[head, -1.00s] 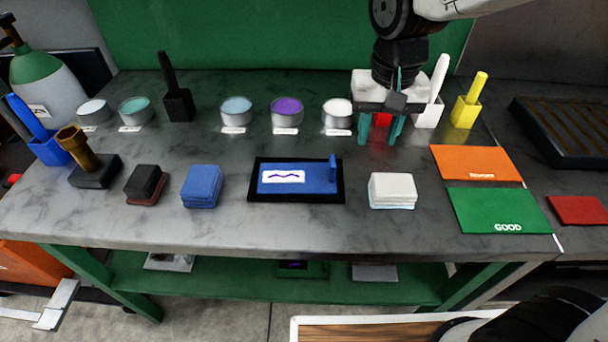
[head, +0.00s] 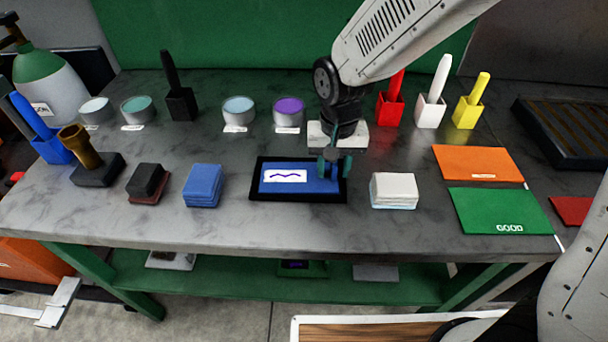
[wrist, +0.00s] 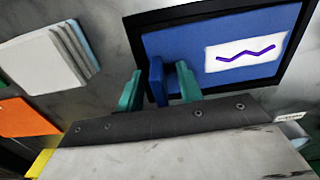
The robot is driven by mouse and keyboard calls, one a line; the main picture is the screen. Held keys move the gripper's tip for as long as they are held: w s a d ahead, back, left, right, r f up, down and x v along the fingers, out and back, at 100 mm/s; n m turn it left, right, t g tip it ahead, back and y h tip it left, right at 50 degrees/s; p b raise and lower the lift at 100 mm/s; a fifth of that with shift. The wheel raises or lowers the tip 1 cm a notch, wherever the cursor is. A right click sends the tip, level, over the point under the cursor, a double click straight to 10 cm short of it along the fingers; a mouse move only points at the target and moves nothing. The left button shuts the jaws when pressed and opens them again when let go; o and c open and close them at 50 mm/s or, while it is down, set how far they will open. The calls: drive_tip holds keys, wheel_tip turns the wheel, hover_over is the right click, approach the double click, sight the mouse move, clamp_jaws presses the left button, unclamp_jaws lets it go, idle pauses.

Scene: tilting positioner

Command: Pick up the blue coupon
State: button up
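The blue coupon (head: 300,188) lies flat in a black-rimmed tray (head: 253,181). It has a white patch with a purple zigzag line and an upright blue tab at its right end. In the wrist view the coupon (wrist: 178,45) and its tab (wrist: 157,82) show clearly. My gripper (head: 333,166) is over the coupon's right end. In the wrist view my gripper's teal fingers (wrist: 159,85) stand on either side of the tab, with a small gap on each side. The gripper is open. In the head view the fingers mostly hide the tab.
A white stack (head: 393,190) is right of the tray, and a blue stack (head: 203,186) is left of it. Orange (head: 478,162) and green GOOD (head: 499,211) mats lie at right. Pots, including a purple one (head: 288,112), and brush holders line the back.

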clamp_jaws()
drive_tip(key=shift+r, duration=0.1)
